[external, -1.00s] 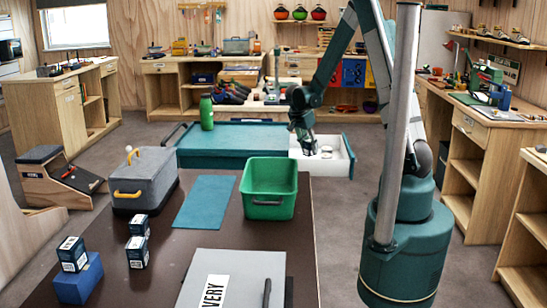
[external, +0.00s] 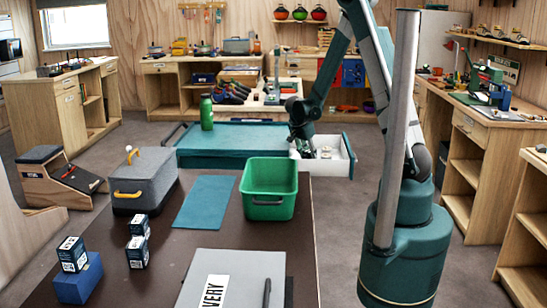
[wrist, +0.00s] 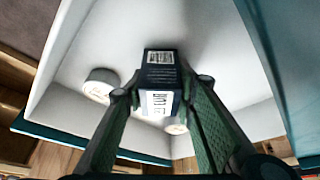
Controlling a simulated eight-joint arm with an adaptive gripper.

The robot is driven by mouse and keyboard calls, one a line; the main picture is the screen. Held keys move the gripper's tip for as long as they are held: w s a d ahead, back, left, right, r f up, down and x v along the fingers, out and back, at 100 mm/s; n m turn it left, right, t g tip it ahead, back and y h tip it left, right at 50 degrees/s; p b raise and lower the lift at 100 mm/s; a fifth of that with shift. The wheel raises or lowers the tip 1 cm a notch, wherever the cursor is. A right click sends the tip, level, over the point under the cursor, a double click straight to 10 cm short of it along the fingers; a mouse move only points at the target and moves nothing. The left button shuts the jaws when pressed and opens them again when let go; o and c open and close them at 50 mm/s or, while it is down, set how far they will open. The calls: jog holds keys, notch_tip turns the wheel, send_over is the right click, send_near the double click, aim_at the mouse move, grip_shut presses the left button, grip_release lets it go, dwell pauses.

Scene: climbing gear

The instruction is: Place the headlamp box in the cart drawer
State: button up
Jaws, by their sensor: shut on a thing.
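My gripper (external: 304,148) hangs over the open white cart drawer (external: 345,165) at the right of the teal cart (external: 235,136). In the wrist view, my gripper (wrist: 163,88) is shut on a small dark headlamp box (wrist: 159,78) with white printed labels. The box sits between the fingertips, within the outline of the drawer's white interior (wrist: 215,35). I cannot tell whether it touches the drawer floor. In the external view the held box is too small to make out clearly.
White round items (wrist: 101,84) lie in the drawer near the box. A green bottle (external: 206,112) stands on the cart. The dark table in front holds a green bin (external: 268,205), a grey case (external: 145,185) and similar small boxes (external: 137,252).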

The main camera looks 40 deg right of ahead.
jog(key=shift+f, duration=0.3)
jog(key=o, duration=0.9)
jog(key=shift+r, duration=0.2)
jog(key=p+v, duration=0.2)
jog(key=v, duration=1)
jog(key=shift+p, duration=0.3)
jog(key=shift+s+a+r, duration=0.1)
